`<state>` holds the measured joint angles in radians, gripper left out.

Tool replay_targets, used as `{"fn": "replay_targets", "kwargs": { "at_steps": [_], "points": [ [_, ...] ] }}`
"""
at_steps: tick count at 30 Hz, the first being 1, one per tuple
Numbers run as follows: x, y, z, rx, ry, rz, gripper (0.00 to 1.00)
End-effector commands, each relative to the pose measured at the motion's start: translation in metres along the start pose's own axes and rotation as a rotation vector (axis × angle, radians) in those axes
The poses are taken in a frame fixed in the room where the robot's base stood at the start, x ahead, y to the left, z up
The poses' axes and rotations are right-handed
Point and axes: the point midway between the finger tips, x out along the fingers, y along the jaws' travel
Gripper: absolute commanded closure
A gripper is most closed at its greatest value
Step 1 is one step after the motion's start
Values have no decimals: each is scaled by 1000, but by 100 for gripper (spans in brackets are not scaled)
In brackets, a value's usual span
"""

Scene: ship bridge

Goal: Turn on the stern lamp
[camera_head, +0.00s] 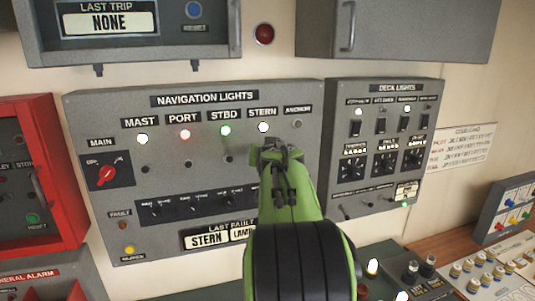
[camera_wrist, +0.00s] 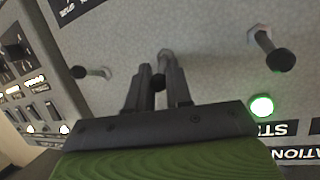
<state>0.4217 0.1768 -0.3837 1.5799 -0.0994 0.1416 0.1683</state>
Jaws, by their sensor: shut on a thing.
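The navigation lights panel (camera_head: 200,97) hangs on the wall in the head view. Its stern lamp (camera_head: 263,127) glows white, under the STERN label. My gripper (camera_head: 277,148) is just below that lamp and hides the stern switch there. In the wrist view my gripper (camera_wrist: 159,80) has its fingers close together around the dark tip of a small toggle switch (camera_wrist: 165,56), in the stern column. The starboard switch (camera_wrist: 270,48) stands to its right, with the lit green starboard lamp (camera_wrist: 261,106). Another toggle (camera_wrist: 91,72) is to its left.
The mast lamp (camera_head: 142,139) is white and the port lamp (camera_head: 185,134) red; the anchor lamp (camera_head: 297,124) looks dark. The deck lights panel (camera_head: 385,95) adjoins on the right. A red cabinet (camera_head: 52,112) stands at left. A console with buttons lies below right.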

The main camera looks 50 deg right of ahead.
Motion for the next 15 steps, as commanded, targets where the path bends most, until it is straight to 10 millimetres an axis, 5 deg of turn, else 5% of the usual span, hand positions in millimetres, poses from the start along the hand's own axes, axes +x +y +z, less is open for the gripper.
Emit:
{"fn": "replay_targets", "kwargs": {
  "at_steps": [1,2,6,15],
  "points": [
    [0,0,-1,-1,2,0,100],
    [0,0,-1,-1,2,0,79],
    [0,0,0,0,2,0,58],
    [-3,0,0,0,3,-1,58]
  ]
}}
